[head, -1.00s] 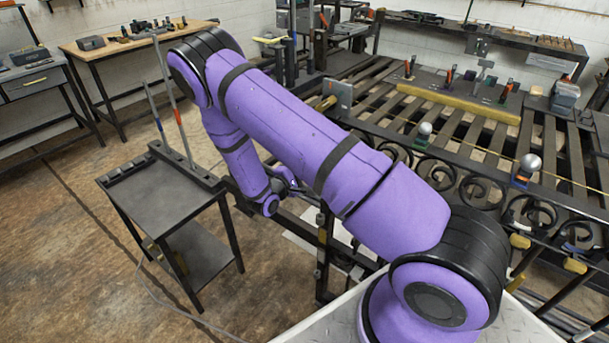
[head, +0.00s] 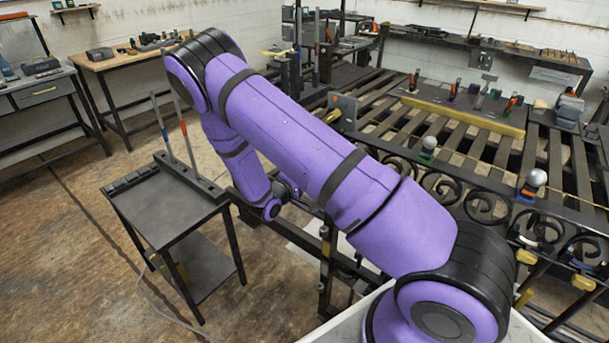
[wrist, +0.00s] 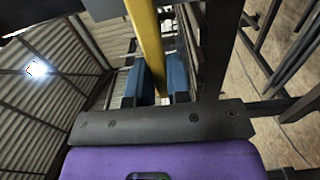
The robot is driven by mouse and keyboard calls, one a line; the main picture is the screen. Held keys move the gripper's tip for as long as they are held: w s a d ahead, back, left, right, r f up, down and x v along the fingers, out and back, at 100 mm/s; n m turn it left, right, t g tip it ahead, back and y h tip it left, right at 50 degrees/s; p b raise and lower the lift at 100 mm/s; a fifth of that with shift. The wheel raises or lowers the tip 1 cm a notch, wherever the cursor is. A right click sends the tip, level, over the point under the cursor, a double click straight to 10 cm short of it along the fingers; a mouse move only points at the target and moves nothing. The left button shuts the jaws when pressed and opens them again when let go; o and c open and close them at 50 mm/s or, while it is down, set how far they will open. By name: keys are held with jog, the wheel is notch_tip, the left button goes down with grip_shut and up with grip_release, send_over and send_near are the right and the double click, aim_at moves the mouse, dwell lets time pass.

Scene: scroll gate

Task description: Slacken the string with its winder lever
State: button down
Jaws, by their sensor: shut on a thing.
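A long yellow bar (wrist: 146,40), which looks like the winder lever, runs from the top edge of the wrist view down between my fingers. My gripper (wrist: 155,82) has two blue fingers, one on each side of the bar, and is shut on it. The bar's lower end is hidden by the gripper's dark mount. In the head view my arm hides my gripper and the lever. The thin yellow string (head: 465,156) runs along the near side of the slatted bed, and I cannot tell how taut it is.
A dark cart (head: 170,205) with upright rods stands left of my arm. Black scrollwork (head: 470,195) and posts with pale balls (head: 537,178) line the bed's near side. A workbench (head: 110,65) stands at the back left. The floor at the left is clear.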

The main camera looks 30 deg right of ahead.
jog(key=c, duration=1.1)
grip_release()
jog(key=v, duration=1.1)
jog(key=shift+r, duration=0.1)
